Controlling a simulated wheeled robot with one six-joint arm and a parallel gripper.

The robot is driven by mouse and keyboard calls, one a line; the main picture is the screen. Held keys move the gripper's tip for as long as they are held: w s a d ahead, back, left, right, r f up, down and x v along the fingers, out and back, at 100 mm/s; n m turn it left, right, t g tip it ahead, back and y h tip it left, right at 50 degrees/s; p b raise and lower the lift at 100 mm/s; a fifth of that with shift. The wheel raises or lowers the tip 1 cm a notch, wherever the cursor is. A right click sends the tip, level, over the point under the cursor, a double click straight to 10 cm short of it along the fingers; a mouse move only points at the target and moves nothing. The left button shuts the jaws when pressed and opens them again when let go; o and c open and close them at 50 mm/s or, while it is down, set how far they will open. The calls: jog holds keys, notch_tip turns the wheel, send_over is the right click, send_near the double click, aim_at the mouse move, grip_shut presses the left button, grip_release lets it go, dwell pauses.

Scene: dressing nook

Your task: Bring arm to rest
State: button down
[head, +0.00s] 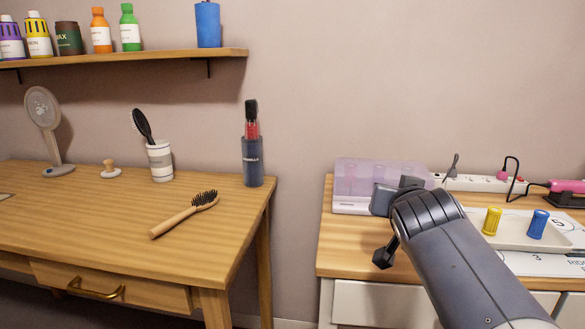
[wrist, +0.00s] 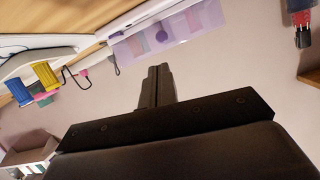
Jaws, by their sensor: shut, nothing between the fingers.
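My arm reaches in from the lower right in the head view, over the right-hand cabinet. The end of my gripper (head: 383,258) points down and left by the cabinet's front left edge, and the arm hides part of the cabinet top. In the wrist view my gripper (wrist: 158,72) shows with its two fingers together. It is shut and empty, with nothing touching its fingertips. Bare wall lies beyond the fingers in that view.
The cabinet top (head: 345,245) bears a lilac translucent box (head: 375,178), a power strip (head: 470,183), and a tray (head: 505,238) with yellow (head: 491,221) and blue (head: 538,224) rollers. A wooden desk (head: 100,225) stands left, with a hairbrush (head: 185,213) on it. A gap separates desk and cabinet.

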jog(key=shift+f+b+x, duration=0.15)
jog(key=shift+b+x, duration=0.4)
jog(key=shift+x, duration=2.05)
jog(key=shift+f+b+x, duration=0.15)
jog(key=shift+b+x, duration=0.35)
jog(key=shift+x, duration=2.1)
jog(key=shift+s, duration=0.2)
